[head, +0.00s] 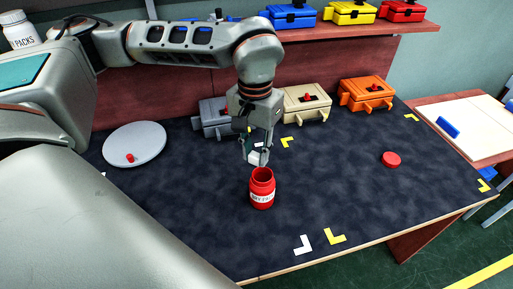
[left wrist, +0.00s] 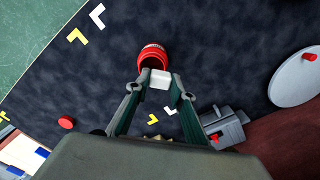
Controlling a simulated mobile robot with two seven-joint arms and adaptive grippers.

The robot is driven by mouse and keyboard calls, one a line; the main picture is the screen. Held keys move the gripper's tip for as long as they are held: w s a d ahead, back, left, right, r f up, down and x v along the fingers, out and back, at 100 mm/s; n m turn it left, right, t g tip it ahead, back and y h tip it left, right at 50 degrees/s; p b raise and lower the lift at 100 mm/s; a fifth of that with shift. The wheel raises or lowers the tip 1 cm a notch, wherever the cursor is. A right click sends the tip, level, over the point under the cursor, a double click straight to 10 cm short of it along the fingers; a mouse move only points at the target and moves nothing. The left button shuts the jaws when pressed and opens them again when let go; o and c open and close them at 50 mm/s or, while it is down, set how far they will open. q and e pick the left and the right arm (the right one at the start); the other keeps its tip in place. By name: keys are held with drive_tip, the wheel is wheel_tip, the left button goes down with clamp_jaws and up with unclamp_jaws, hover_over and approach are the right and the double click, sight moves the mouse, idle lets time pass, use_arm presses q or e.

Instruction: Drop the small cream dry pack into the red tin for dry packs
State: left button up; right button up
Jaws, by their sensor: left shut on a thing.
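The red tin (head: 262,190) stands upright and open on the dark table mat, with a white label on its front. It also shows in the left wrist view (left wrist: 152,54), just beyond the fingertips. My left gripper (head: 256,156) points down above and slightly left of the tin's mouth. It is shut on the small cream dry pack (left wrist: 160,80), which shows pale between the fingertips. In the head view the pack (head: 257,157) is partly hidden by the fingers. The pack is apart from the tin in the head view. My right gripper is in neither view.
A round red lid (head: 391,159) lies at the right of the mat. A grey disc (head: 134,144) with a red knob lies at the left. Grey (head: 214,117), cream (head: 307,105) and orange (head: 366,94) boxes line the back. The mat's front is clear except for corner marks.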

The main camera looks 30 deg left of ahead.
sight(256, 155)
use_arm(q)
drive_tip(key=o, duration=0.9)
drive_tip(key=shift+f, duration=0.1)
drive_tip(key=shift+c, duration=0.2)
wheel_tip(256, 155, up, 12)
idle(0.4)
